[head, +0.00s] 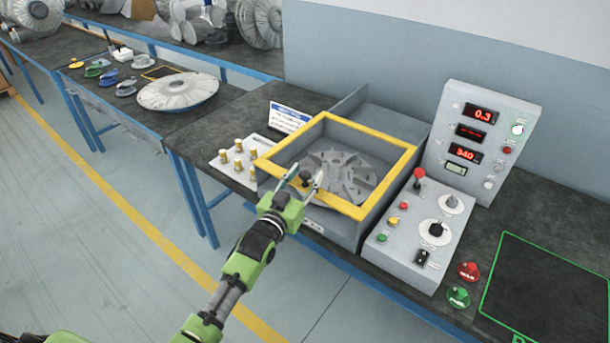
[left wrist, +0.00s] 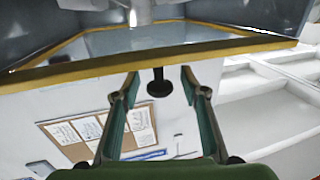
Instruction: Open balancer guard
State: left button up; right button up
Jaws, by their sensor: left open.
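The balancer guard is a yellow-framed cover (head: 362,139) lying over the grey balancer box (head: 346,229); it looks closed. A grey bladed rotor (head: 345,177) shows inside the frame. The guard's dark round knob (head: 305,180) is at the front-left side of the frame. My left gripper (head: 306,176) is open at the knob, with a finger on either side in the picture. In the left wrist view, the knob (left wrist: 159,84) shows between the open fingertips (left wrist: 160,76), below the yellow frame edge (left wrist: 90,67). Contact cannot be told. My right gripper is not in view.
A sloped control panel (head: 412,231) with a red-topped lever (head: 419,174) stands right of the box, before a display unit (head: 478,140). A plate with brass pegs (head: 238,158) lies on the left. Red (head: 468,271) and green (head: 458,296) knobs are at the front right.

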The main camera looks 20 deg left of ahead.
aim_at(324, 167)
pick_arm(q)
grip_shut()
jog(key=w+d+b, duration=0.1)
jog(key=w, duration=0.1)
jog(key=w+d+b, duration=0.1)
jog(key=w+b, duration=0.1)
jog(key=w, duration=0.1)
jog(key=w+d+b, duration=0.1)
jog(key=w+b, duration=0.1)
jog(key=w, duration=0.1)
jog(key=shift+f, duration=0.25)
jog(key=shift+w+d, duration=0.1)
jog(key=shift+w, duration=0.25)
jog(key=shift+w+r, duration=0.2)
jog(key=shift+r, duration=0.05)
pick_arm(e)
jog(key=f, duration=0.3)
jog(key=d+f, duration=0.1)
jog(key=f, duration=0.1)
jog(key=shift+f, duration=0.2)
pick_arm(q)
grip_release()
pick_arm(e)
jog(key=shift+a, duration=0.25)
